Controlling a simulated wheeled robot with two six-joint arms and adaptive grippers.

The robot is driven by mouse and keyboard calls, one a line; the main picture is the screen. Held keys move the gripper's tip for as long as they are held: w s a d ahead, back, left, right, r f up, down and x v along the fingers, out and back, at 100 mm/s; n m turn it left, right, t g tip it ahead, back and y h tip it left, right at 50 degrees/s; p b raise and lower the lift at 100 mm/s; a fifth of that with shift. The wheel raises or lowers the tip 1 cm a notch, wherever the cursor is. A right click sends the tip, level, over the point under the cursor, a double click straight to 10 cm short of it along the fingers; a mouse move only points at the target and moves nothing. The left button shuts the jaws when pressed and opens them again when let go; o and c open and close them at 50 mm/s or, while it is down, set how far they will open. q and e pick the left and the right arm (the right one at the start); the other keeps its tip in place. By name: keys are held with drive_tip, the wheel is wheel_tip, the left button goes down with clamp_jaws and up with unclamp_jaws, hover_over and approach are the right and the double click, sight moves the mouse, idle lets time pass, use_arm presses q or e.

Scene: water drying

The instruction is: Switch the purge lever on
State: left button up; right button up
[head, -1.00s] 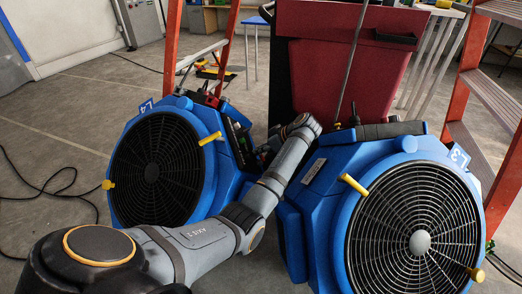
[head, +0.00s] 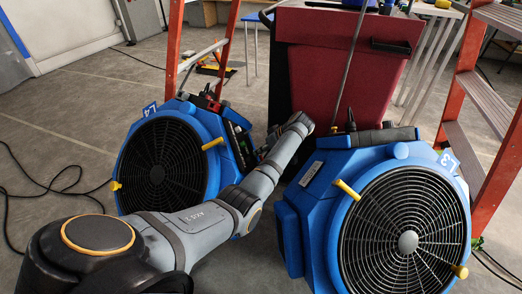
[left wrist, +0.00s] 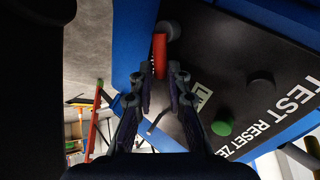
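A red lever (left wrist: 160,57) stands at the edge of a black control panel (left wrist: 235,75) in the left wrist view. I take it for the purge lever, but its label does not show. My left gripper (left wrist: 158,75) has its two fingers spread, with the lever's near end at the gap between the fingertips. I cannot tell if they touch it. In the head view my left arm reaches between two blue fan units, marked L4 (head: 160,165) and L3 (head: 405,235); its wrist hides most of the gripper. My right gripper is not in view.
The panel also carries a green button (left wrist: 222,128), a dark knob (left wrist: 261,80) and the words TEST and RESET. A red cabinet (head: 340,65) stands behind the fans. Orange ladders (head: 480,150) stand at both sides. A black cable (head: 50,190) lies on the left floor.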

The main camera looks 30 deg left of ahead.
use_arm(q)
drive_tip(key=shift+d+r, duration=0.1)
drive_tip(key=v, duration=1.1)
drive_tip(key=shift+d+r, duration=0.25)
drive_tip(key=shift+r, duration=0.1)
